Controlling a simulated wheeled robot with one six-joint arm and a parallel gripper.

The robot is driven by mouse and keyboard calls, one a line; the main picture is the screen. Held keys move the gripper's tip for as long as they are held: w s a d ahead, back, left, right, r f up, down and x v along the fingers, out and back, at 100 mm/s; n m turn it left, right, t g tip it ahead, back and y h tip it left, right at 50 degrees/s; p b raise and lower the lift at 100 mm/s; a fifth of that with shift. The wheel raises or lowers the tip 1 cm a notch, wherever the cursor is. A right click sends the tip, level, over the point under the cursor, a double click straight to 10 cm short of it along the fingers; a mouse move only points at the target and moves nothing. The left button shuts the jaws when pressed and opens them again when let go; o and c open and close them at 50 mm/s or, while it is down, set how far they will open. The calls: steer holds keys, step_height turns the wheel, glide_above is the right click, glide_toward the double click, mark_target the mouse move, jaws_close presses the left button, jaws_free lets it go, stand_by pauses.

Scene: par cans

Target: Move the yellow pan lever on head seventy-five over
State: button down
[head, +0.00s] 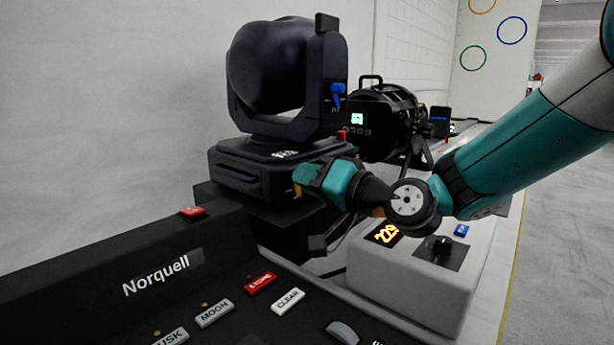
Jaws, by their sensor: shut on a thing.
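A black moving-head light (272,70) stands on its base (240,172) at the left-centre. A small white label (286,154) on the base is too small to read surely. A bit of the yellow pan lever (297,191) shows at the base's front corner. My gripper (303,180) reaches in from the right and is shut on the yellow lever, its fingers hiding most of it. A blue lever (337,95) sits on the yoke's right arm, and a small red part (341,135) shows at the base's back right.
A grey box (410,285) with an orange display reading 229 stands below my arm. Another black lamp (385,120) stands behind. Open floor (565,250) lies at right.

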steer(key=shift+w+d+f+m+p, duration=0.1)
steer(key=shift+w+d+m+p, duration=0.3)
steer(key=shift+m, duration=0.85)
steer(key=shift+w+d+f+m+p, duration=0.15)
steer(key=shift+m+p, duration=0.6)
steer(key=shift+m, duration=0.55)
steer(key=shift+w+d+m+p, duration=0.25)
steer(key=shift+m+p, duration=0.3)
steer(key=shift+m, duration=0.7)
steer(key=c, duration=1.1)
jaws_free()
steer(key=shift+o, duration=0.2)
